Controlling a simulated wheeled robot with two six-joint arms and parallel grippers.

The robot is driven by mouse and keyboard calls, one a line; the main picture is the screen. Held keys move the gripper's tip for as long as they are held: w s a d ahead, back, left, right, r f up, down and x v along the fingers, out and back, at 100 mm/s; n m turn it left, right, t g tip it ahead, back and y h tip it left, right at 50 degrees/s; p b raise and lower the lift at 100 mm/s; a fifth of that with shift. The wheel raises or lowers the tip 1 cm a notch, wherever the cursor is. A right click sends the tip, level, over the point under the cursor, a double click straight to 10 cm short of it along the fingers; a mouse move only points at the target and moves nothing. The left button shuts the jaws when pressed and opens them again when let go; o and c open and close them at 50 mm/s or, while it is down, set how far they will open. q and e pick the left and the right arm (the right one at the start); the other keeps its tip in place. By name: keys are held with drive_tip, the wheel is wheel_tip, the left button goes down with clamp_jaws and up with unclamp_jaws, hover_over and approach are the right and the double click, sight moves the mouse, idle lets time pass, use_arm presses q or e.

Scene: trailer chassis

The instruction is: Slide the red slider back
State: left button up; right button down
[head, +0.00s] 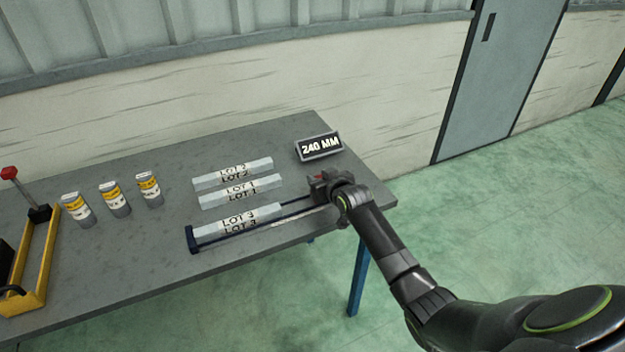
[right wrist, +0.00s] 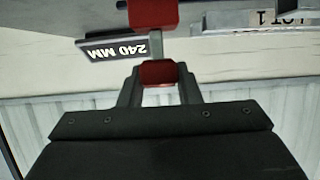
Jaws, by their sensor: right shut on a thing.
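The red slider (head: 319,178) is mostly hidden behind my right gripper (head: 326,180) at the right end of a dark blue rail (head: 192,240). In the right wrist view, my right gripper (right wrist: 158,78) is shut on the slider's red knob (right wrist: 158,72). A grey stem (right wrist: 154,42) joins the knob to a red block (right wrist: 153,12). A bar marked LOT 3 (head: 237,222) lies along the rail, towards its left end. My left gripper is not in view.
Two more lot bars (head: 240,191) (head: 232,173) lie behind the rail. A 240 MM sign (head: 318,146) stands behind the gripper. Several yellow-labelled canisters (head: 115,199) and a yellow frame with a red-knobbed lever (head: 40,262) stand left. The grey table (head: 150,265) is clear in front.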

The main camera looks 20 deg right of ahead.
drive_tip(key=shift+d, duration=0.15)
drive_tip(key=c, duration=1.4)
unclamp_jaws()
drive_tip(key=shift+c, duration=0.2)
drive_tip(key=o, duration=0.4)
drive_tip(key=shift+d, duration=0.2)
drive_tip(key=shift+s+a, duration=0.1)
drive_tip(key=shift+a, duration=0.05)
drive_tip(key=b+v, duration=0.1)
drive_tip(key=v, duration=1.6)
drive_tip(key=shift+r, duration=0.1)
